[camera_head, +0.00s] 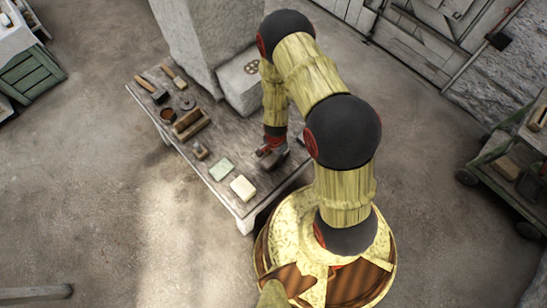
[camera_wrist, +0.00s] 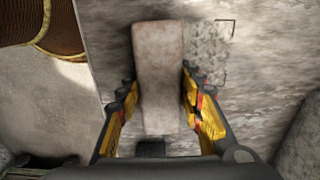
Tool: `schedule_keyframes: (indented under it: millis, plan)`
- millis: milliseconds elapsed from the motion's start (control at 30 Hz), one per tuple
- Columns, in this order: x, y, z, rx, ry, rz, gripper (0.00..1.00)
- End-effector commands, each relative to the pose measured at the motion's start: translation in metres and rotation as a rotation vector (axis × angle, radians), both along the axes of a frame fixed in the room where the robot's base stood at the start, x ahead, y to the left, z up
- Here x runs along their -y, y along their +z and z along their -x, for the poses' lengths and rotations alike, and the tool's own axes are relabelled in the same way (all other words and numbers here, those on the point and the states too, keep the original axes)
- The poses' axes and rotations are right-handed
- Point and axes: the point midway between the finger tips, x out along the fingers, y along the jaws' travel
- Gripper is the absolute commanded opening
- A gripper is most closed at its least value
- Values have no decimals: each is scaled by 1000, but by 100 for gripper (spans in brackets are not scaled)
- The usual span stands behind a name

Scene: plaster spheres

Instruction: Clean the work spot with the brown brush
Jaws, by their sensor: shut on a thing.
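My gripper (camera_head: 270,152) is low over the right part of the wooden table (camera_head: 235,207), partly hidden by my arm. In the wrist view my gripper (camera_wrist: 158,88) is shut on a long, dull brown block, seemingly the brown brush (camera_wrist: 158,60). Its bristles do not show; I cannot tell whether it touches the table. Just right of it is the work spot (camera_wrist: 209,55), a speckled grey patch with dark corner marks. My arm hides the spot in the head view.
A green pad (camera_head: 221,169) and a cream block (camera_head: 243,187) lie near the table's front edge. A wooden box (camera_head: 191,124), a small brush-like thing (camera_head: 200,151) and hammers (camera_head: 152,89) are further left. A stone block (camera_head: 240,82) stands behind. A cart (camera_head: 510,165) stands right.

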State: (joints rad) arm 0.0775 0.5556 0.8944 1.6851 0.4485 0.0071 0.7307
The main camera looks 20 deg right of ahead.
Motion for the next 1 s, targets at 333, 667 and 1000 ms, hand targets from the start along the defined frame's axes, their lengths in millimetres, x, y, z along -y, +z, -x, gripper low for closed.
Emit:
schedule_keyframes:
  millis: [333,667,1000]
  plan:
    - [-7,-1,2,0,2,0,16]
    - [-22,1,7,1,1,0,16]
    - [-39,0,13,0,3,0,16]
